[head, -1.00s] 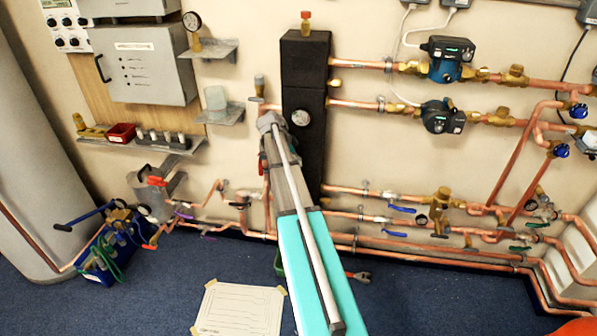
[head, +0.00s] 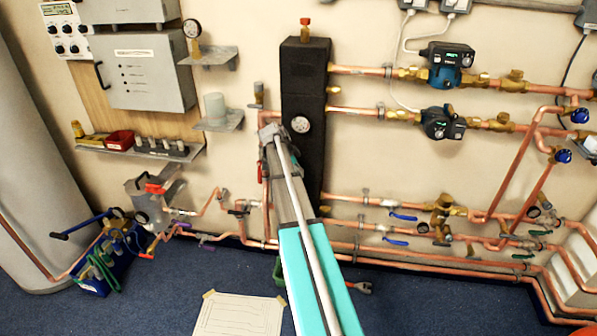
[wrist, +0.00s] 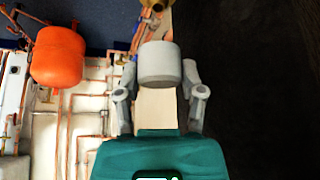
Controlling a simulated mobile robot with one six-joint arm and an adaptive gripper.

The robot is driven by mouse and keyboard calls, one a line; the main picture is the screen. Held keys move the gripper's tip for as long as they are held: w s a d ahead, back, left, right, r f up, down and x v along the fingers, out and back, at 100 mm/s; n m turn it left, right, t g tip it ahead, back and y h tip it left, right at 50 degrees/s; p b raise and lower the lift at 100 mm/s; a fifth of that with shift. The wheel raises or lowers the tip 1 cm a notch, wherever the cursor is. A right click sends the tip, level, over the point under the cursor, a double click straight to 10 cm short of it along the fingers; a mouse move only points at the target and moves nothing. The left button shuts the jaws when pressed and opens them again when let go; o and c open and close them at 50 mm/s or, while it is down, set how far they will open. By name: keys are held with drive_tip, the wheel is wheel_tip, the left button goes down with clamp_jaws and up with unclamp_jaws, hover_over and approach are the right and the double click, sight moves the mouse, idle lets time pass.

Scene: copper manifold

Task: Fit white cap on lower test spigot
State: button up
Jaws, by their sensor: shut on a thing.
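My gripper (wrist: 160,78) is shut on a pale grey-white cylindrical cap (wrist: 159,60) in the wrist view, with one finger on each side of it. The cap's round end points away from the palm. In the head view my arm reaches up to the left side of the tall black insulated block, and the fingers and cap are hidden behind my wrist. I cannot make out the lower test spigot for certain in either view.
The black block (head: 304,80) with a round gauge is close beside my wrist; a dark surface fills the wrist view's right side. Copper pipes (head: 375,205) run low along the wall. An orange vessel (wrist: 58,57) shows at left.

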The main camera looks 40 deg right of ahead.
drive_tip(key=shift+f+b, duration=1.95)
drive_tip(key=shift+f, duration=0.15)
drive_tip(key=shift+f+b, duration=0.95)
idle(0.5)
drive_tip(key=o, duration=1)
drive_tip(key=shift+r, duration=0.1)
wheel_tip(320, 180, up, 7)
drive_tip(key=p, duration=0.7)
drive_tip(key=shift+a+r, duration=0.15)
drive_tip(key=a+r+n+p, duration=0.1)
drive_tip(key=a+r+p, duration=0.3)
drive_tip(key=r+p, duration=0.3)
drive_tip(key=w+a+r+n+t+p, duration=0.1)
drive_tip(key=a+r+p, duration=0.3)
drive_tip(key=r+p, duration=0.3)
drive_tip(key=a+r+n+p, duration=0.1)
drive_tip(key=a+r+p, duration=0.4)
drive_tip(key=r+p, duration=0.2)
drive_tip(key=shift+w+r+t+h+p, duration=0.1)
drive_tip(key=shift+w+t+h+p, duration=0.2)
drive_tip(key=shift+t+p, duration=0.1)
